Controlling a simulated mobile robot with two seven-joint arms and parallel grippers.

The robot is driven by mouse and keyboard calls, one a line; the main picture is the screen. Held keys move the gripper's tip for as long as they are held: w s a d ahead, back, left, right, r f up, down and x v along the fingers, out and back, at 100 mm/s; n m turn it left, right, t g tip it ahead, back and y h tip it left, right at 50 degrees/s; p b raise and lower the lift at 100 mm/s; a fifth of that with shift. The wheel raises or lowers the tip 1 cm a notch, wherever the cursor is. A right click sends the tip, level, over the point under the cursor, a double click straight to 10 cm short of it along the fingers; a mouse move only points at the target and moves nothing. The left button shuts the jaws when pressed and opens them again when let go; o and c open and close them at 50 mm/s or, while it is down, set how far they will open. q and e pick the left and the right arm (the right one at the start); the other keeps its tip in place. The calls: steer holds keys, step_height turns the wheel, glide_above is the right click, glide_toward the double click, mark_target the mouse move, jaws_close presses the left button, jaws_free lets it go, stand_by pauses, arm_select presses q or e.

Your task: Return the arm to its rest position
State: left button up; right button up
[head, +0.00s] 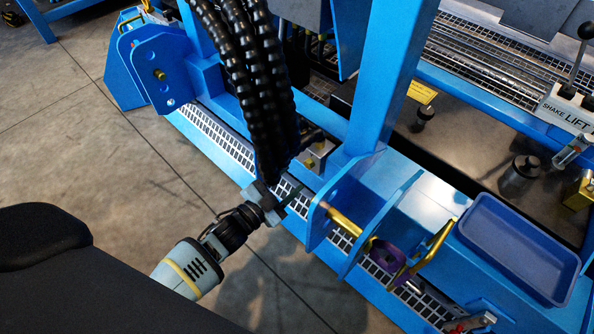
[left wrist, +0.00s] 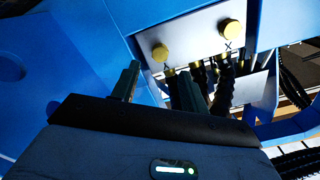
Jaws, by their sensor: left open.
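My left arm (head: 190,268) reaches in from the lower left in the head view. Its gripper (head: 291,194) is beside the lower rail of the blue frame (head: 385,80), just left of an upright bracket plate. I cannot tell whether the gripper touches the frame. My right gripper is in neither view.
An empty blue tray (head: 515,250) sits on the frame. Concrete floor (head: 80,140) is open at left.

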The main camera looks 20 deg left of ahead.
arm_select(q)
steer(key=shift+v, duration=1.05)
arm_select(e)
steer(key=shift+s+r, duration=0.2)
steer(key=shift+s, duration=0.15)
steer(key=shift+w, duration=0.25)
